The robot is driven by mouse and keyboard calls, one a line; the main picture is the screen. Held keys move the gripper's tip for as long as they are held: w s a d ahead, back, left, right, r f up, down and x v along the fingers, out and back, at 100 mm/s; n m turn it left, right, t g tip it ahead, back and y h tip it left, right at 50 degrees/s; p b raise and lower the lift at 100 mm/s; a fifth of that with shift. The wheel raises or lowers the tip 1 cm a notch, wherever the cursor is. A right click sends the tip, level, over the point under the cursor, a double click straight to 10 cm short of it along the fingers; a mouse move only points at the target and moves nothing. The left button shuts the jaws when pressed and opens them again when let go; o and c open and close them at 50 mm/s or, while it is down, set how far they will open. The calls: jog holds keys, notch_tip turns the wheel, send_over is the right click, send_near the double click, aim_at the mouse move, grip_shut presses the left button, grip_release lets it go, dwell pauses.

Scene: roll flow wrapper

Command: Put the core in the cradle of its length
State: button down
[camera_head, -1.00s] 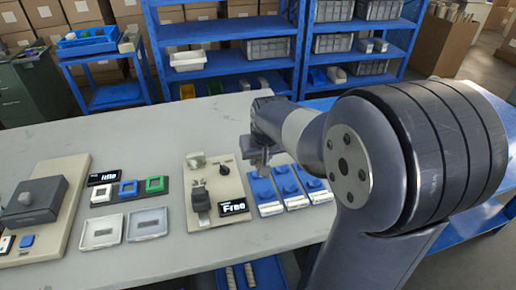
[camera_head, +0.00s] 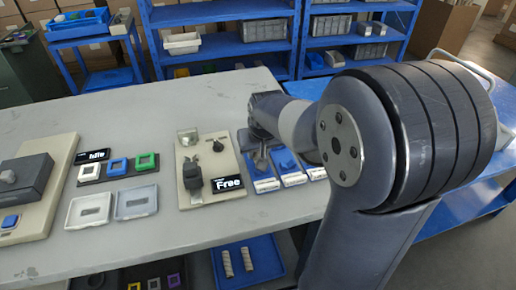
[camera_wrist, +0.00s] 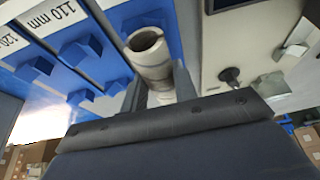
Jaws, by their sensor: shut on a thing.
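My gripper (camera_wrist: 158,90) is shut on a pale hollow core (camera_wrist: 150,60), whose open end faces the camera in the wrist view. Three blue cradles with white label strips stand side by side in the head view: left (camera_head: 265,186), middle (camera_head: 292,180) and right (camera_head: 317,173). My gripper is at the left cradle in the head view. In the wrist view two labels read 110 mm (camera_wrist: 52,12) and 120 mm. The core overlaps the blue cradle beside the 110 mm one, whose label is out of view. Whether the core touches it, I cannot tell.
A beige machine plate (camera_head: 196,150) with a black "Free" sign (camera_head: 228,183) lies just left of the cradles. A blue tray (camera_head: 262,250) below the table holds pale cores. Clear trays (camera_head: 137,203) and coloured frames lie further left. The table's back is clear.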

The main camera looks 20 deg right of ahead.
jog(key=shift+f, duration=0.45)
jog(key=c, duration=1)
grip_release()
jog(key=shift+c, duration=0.2)
jog(key=p+v, duration=0.1)
jog(key=v, duration=1)
jog(key=shift+p, duration=0.3)
jog(key=shift+f, duration=0.1)
